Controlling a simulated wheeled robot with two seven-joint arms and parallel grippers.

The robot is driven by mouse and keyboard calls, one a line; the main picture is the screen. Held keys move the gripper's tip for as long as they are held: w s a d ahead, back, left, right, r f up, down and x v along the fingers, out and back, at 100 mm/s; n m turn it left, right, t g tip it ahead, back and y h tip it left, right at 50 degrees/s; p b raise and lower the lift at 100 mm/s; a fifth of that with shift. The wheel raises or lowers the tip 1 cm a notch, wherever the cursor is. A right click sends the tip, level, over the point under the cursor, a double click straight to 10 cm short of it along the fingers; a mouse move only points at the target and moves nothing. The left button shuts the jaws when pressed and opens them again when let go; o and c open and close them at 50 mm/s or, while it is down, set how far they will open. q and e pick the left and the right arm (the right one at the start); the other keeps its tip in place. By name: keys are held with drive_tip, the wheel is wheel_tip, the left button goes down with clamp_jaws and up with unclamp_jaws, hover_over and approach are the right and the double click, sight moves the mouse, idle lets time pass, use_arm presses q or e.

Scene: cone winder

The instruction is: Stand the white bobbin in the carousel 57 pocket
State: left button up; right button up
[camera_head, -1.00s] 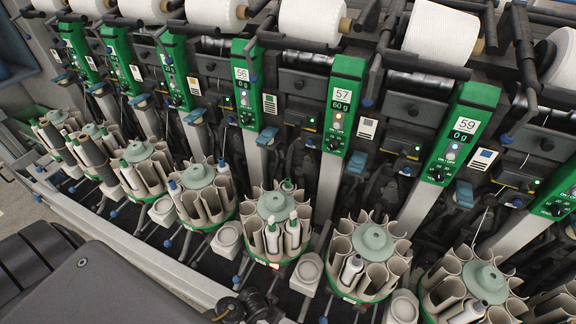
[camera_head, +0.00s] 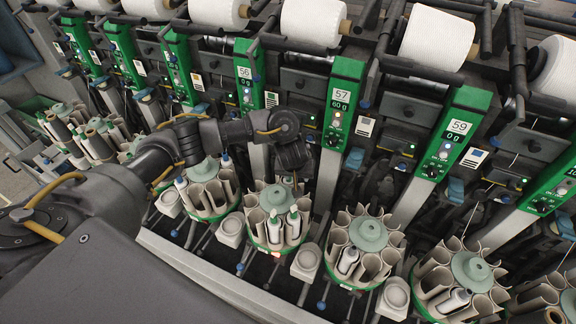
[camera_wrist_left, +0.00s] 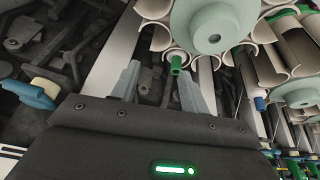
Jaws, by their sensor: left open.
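My left gripper (camera_head: 293,165) hangs over the back rim of a grey pocketed carousel (camera_head: 250,222) between the 56 and 57 posts. In the left wrist view its two fingers (camera_wrist_left: 158,75) are apart with nothing between them. A green bobbin tip (camera_wrist_left: 176,65) shows in a pocket just beyond the fingers. Two white bobbins with green tips stand in this carousel's front pockets, one left (camera_head: 273,228) and one right (camera_head: 293,222). The label 57 (camera_head: 343,90) is on a green post head; I cannot tell for certain which carousel belongs to it. My right gripper is not in view.
Another carousel (camera_head: 365,233), right of the 57 post, holds a white bobbin (camera_head: 348,262) with a dark top. More carousels stand on both sides, close together. Slanted grey posts and small blue levers (camera_head: 353,158) crowd the space behind. Thread cones (camera_head: 312,22) line the top.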

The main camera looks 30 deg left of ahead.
use_arm(q)
drive_tip(key=a+r+n+y, duration=0.1)
drive_tip(key=a+r, duration=0.1)
drive_tip(key=a, duration=0.2)
drive_tip(key=b, duration=0.8)
hover_over(289, 184)
wheel_tip(289, 184, down, 8)
drive_tip(key=shift+f, duration=0.2)
drive_tip(key=shift+x, duration=1.05)
drive_tip(key=shift+a, duration=0.1)
clamp_jaws()
drive_tip(key=shift+w+r, duration=0.1)
drive_tip(key=shift+r+p, duration=0.55)
drive_tip(key=shift+p, duration=0.65)
